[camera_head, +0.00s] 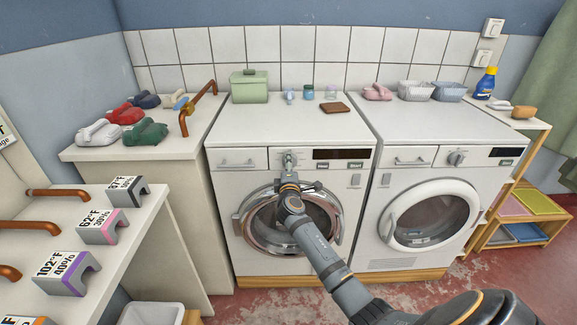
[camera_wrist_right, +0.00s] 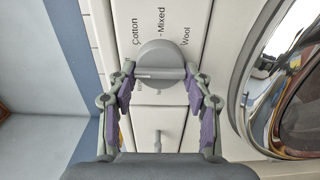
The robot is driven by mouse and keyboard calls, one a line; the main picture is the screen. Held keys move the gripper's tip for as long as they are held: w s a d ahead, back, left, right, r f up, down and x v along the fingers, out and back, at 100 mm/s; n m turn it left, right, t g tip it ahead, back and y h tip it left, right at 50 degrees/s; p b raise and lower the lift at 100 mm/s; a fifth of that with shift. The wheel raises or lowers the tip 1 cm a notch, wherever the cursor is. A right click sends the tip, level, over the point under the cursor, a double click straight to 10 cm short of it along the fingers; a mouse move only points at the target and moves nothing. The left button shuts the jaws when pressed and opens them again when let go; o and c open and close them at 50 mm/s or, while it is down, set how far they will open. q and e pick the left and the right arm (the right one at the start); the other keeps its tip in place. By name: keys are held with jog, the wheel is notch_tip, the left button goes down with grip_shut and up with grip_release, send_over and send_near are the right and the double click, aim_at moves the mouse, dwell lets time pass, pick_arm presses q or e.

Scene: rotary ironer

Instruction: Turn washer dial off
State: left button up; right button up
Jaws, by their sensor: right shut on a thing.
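The left washer (camera_head: 245,135) is white with a chrome-ringed round door (camera_head: 262,222). Its grey dial sits on the front panel, mostly covered by my right gripper (camera_head: 289,168) in the head view. In the right wrist view the round grey dial (camera_wrist_right: 160,58) has a raised bar across it. Printed words beside it read Cotton, Mixed and Wool. My right gripper (camera_wrist_right: 161,76) has one finger at each end of the dial's bar and is shut on it. My left gripper is not in view.
A second white machine (camera_head: 425,130) with its own dial (camera_head: 456,158) stands to the right. A green box (camera_head: 249,87), small jars and a brown wallet-like item (camera_head: 335,107) lie on top. A counter with several irons (camera_head: 125,113) is at left.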

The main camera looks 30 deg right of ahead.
jog(key=o, duration=1.1)
jog(key=shift+o, duration=0.2)
jog(key=v, duration=1.2)
